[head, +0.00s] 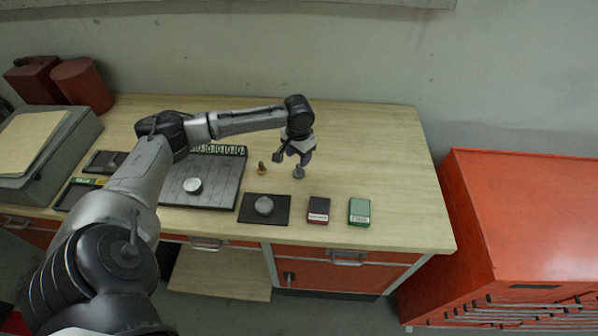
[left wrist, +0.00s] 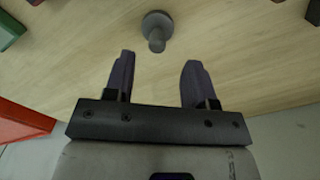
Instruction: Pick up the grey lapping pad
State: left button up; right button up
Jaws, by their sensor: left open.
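The grey lapping pad (head: 298,173), which I take to be the small grey piece with a round disc and a stem, stands on the wooden bench below my left gripper (head: 296,155). In the left wrist view the pad (left wrist: 157,27) lies just beyond the fingertips, roughly centred between them, with its stem toward the gripper. My left gripper (left wrist: 159,62) is open and empty, its two dark fingers apart and not touching the pad. My right gripper is not in view.
A small brass piece (head: 262,168) stands left of the pad. A dark mat (head: 246,211) with a grey disc (head: 264,205), a dark red box (head: 318,210) and a green box (head: 359,211) line the front. A grey tray (head: 222,190) lies left. The bench's right side is clear.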

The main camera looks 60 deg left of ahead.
aim_at(299, 170)
pick_arm(q)
jog(key=shift+d+f, duration=0.2)
jog(key=shift+f, duration=2.4)
grip_shut()
